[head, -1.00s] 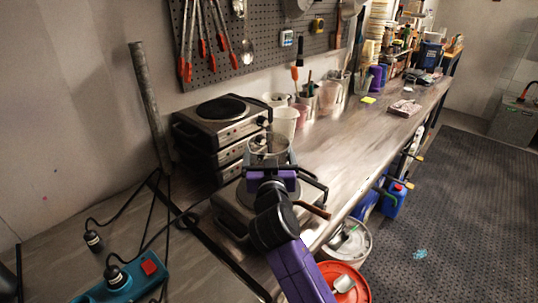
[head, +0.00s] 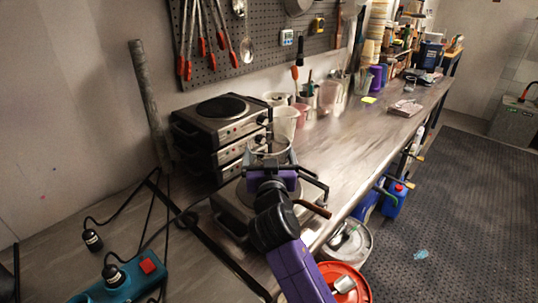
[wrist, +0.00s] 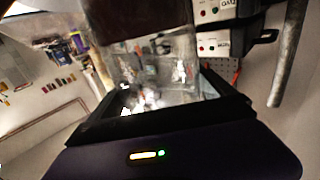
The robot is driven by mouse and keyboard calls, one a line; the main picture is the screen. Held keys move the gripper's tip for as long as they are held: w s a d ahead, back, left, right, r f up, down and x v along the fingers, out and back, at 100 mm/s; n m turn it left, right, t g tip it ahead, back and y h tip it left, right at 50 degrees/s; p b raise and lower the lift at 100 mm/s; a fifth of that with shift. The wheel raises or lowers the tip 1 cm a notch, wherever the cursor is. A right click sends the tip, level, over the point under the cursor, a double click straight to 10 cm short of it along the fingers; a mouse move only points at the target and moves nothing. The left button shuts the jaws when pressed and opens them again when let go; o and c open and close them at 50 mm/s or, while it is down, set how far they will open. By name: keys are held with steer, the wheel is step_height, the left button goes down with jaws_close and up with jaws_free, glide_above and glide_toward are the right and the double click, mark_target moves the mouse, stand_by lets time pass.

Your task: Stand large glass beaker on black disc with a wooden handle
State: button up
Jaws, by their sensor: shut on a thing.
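The large glass beaker (head: 268,146) is clear and upright between the fingers of my gripper (head: 270,162), which is shut on it. In the wrist view the beaker's glass (wrist: 150,72) fills the space between the dark fingers. Below my gripper, a disc lies on a low steel hot plate (head: 228,207), mostly hidden by my arm. A brown wooden handle (head: 314,209) sticks out to the right there. The beaker appears over the disc, but its base is hidden, so I cannot tell whether it touches.
A stack of hot plates (head: 222,130) stands close behind on the left. White cups (head: 285,122) and other containers stand behind the beaker. The bench top (head: 350,140) to the right is mostly clear. A teal power box (head: 125,280) with cables lies at the front left.

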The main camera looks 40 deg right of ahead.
steer(key=shift+f, duration=0.1)
stand_by(0.5)
steer(key=o, duration=1.8)
steer(key=shift+c, duration=0.2)
steer(key=shift+f+b, duration=0.15)
steer(key=shift+b, duration=0.15)
steer(key=shift+s+a, duration=0.2)
steer(key=b+v, duration=0.1)
steer(key=v, duration=0.6)
steer(key=shift+b, duration=0.35)
steer(key=shift+s+a, duration=0.1)
steer(key=shift+s, duration=0.05)
